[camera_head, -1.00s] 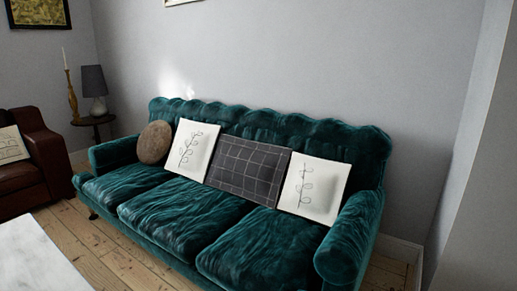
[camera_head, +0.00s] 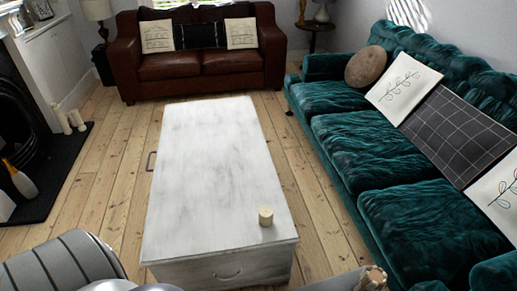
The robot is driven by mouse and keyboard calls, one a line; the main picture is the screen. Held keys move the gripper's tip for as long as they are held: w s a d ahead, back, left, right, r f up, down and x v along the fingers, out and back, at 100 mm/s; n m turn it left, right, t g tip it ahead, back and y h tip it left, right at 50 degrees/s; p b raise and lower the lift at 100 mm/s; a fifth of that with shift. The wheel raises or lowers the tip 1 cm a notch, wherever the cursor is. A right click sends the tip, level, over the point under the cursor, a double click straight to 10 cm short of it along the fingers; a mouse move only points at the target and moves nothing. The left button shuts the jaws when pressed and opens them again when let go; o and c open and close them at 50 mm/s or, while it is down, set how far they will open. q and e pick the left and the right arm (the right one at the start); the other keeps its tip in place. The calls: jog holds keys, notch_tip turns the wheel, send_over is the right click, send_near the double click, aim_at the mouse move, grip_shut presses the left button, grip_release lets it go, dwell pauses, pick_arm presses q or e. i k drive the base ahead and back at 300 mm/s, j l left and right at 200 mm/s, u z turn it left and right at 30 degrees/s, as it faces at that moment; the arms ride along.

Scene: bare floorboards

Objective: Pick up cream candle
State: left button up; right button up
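A short cream candle (camera_head: 266,217) stands upright on the near right part of the white wooden coffee table (camera_head: 205,165). Nothing touches it. Two taller cream candles, one here (camera_head: 62,119) and one beside it (camera_head: 78,120), stand on the dark hearth at the left. Neither of my grippers can be made out. Grey, rounded parts at the bottom edge are cut off, and no fingertips show there.
A green velvet sofa (camera_head: 375,155) with cushions runs along the right side. A brown leather sofa (camera_head: 200,65) stands at the back. A black fireplace with a dark hearth (camera_head: 70,150) is at the left. Bare floorboards (camera_head: 120,150) lie around the table.

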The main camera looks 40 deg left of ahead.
aim_at(266, 212)
jog(key=u, duration=1.05)
